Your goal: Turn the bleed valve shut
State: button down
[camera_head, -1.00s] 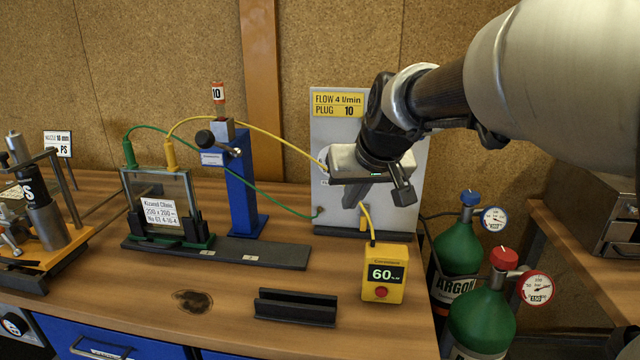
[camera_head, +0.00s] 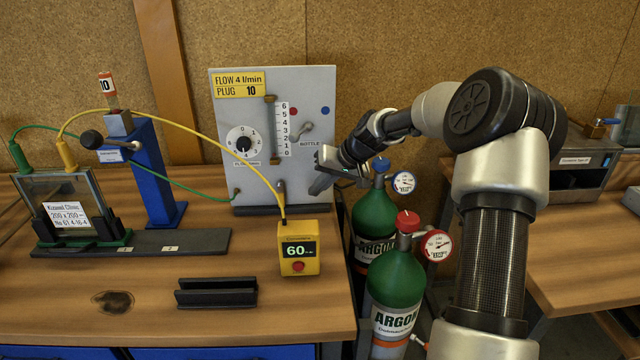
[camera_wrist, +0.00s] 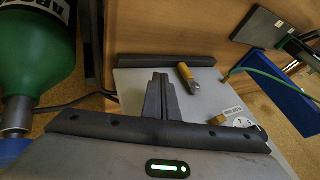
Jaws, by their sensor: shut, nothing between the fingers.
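The grey panel (camera_head: 222,130) stands upright at the back of the bench. No label reading "bleed" is legible. A second lever (camera_head: 305,128), marked BOTTLE, sits higher up.
A yellow box reading 60 (camera_head: 299,248) stands in front of the panel. Two green argon bottles (camera_head: 376,212) (camera_head: 397,280) stand right of the bench, below my arm. Yellow (camera_head: 195,130) and green (camera_head: 165,180) leads cross the left side. A black channel piece (camera_head: 216,292) lies in front.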

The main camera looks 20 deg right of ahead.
aim_at(281, 195)
jog(key=x, duration=0.5)
jog(key=shift+w+a+f, duration=0.15)
jog(key=shift+a+f, duration=0.1)
jog(key=shift+w+a+r, duration=0.1)
jog(key=shift+a, duration=0.5)
jog(key=shift+w+a+r, duration=0.1)
jog(key=shift+a, duration=0.5)
jog(key=shift+w+a, duration=0.1)
jog(key=shift+a, duration=0.45)
jog(key=shift+f+b, duration=0.1)
jog(key=shift+b, duration=0.3)
jog(key=shift+f, duration=0.15)
jog(key=shift+y+b, duration=0.3)
jog(key=shift+b, duration=0.1)
